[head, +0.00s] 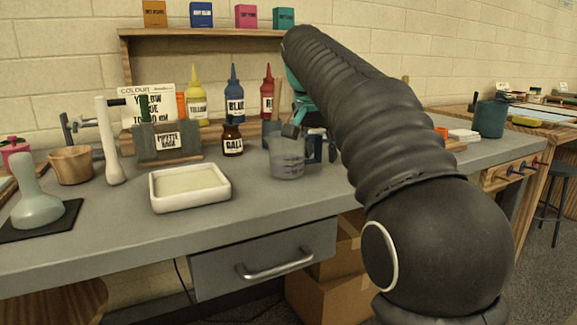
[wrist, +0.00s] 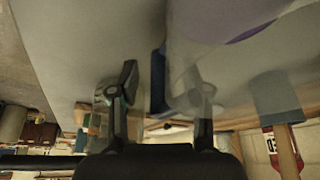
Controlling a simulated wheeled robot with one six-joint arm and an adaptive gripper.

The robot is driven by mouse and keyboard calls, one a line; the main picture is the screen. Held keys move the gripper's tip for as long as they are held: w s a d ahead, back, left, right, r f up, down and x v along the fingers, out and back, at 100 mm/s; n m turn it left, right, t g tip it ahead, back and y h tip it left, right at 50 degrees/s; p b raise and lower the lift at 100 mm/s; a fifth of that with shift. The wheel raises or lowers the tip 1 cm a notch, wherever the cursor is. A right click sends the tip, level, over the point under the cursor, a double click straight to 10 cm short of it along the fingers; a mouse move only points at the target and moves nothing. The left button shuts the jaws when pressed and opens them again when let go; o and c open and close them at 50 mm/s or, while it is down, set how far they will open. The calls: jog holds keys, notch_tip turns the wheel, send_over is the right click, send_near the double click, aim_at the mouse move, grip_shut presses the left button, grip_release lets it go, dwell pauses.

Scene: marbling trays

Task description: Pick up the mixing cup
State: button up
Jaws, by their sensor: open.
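The mixing cup (head: 287,160) is a translucent grey cup with markings, upright on the grey bench near the middle of the head view. It shows as a large pale see-through shape at the upper right of the wrist view (wrist: 215,25). My gripper (head: 306,138) is open at the cup's right side, one dark fingertip at its rim. In the wrist view the fingers (wrist: 158,98) are apart, with a dark blue strip (wrist: 158,78) between them, perhaps the cup's handle. The right finger overlaps the cup's clear wall; I cannot tell whether they touch.
A white tray (head: 155,197) stands left of the cup. A brown GALL bottle (head: 232,140) and a blue-grey pot (head: 267,134) are close behind it. Yellow, blue and red bottles (head: 267,95) stand further back. The bench front before the cup is clear.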

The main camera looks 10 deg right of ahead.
grip_shut()
jog(key=shift+r, duration=0.2)
dwell(0.3)
jog(key=shift+r+p, duration=2.2)
jog(key=shift+r, duration=2.6)
jog(key=shift+r, duration=0.1)
